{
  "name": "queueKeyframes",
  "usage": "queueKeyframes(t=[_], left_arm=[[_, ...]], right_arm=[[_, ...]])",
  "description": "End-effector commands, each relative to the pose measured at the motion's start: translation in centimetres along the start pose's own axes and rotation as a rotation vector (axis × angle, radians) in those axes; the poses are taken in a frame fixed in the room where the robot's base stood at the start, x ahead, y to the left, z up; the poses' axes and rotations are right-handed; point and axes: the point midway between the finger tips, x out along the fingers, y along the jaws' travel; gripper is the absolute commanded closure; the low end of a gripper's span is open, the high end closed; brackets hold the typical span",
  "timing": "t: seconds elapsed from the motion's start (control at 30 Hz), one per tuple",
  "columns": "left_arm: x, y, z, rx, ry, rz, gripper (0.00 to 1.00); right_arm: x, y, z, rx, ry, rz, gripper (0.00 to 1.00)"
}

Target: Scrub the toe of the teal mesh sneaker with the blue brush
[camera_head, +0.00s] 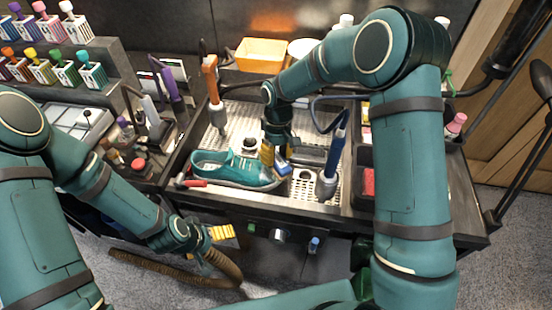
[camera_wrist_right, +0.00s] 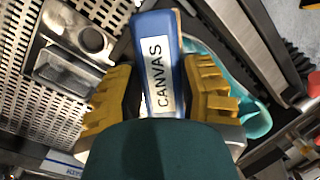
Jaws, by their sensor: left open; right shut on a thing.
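The teal mesh sneaker (camera_head: 225,168) lies on the perforated tray of the bench, its toe to the right. My right gripper (camera_head: 272,155) is at the toe end, shut on a blue brush (camera_head: 284,169). In the right wrist view the brush (camera_wrist_right: 158,45) sits between the yellow fingers, with a white "CANVAS" label facing the camera. Part of the sneaker (camera_wrist_right: 260,122) shows behind the fingers there. The brush's bristles are hidden, so I cannot tell whether they touch the toe. My left gripper (camera_head: 222,232) is open and empty, in front of the bench's front edge.
A red-handled tool (camera_head: 192,183) lies by the sneaker's heel. A blue-handled tool (camera_head: 335,145) stands upright right of the toe. An orange-handled tool (camera_head: 211,80) stands behind the sneaker. A yellow bin (camera_head: 262,54) is at the back.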

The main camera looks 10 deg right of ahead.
Motion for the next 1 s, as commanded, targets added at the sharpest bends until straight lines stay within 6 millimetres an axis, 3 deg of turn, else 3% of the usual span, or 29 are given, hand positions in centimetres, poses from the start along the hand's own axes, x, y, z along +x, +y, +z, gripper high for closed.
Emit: queueKeyframes(t=[0.6,1.0], left_arm=[[-0.2,0.1,0.0,0.000,0.000,0.000,0.00],[0.2,-0.1,0.0,0.000,0.000,0.000,0.00]], right_arm=[[-0.7,2.7,-2.8,0.000,0.001,0.000,1.00],[0.1,1.7,-1.9,-0.002,0.000,0.000,1.00]])
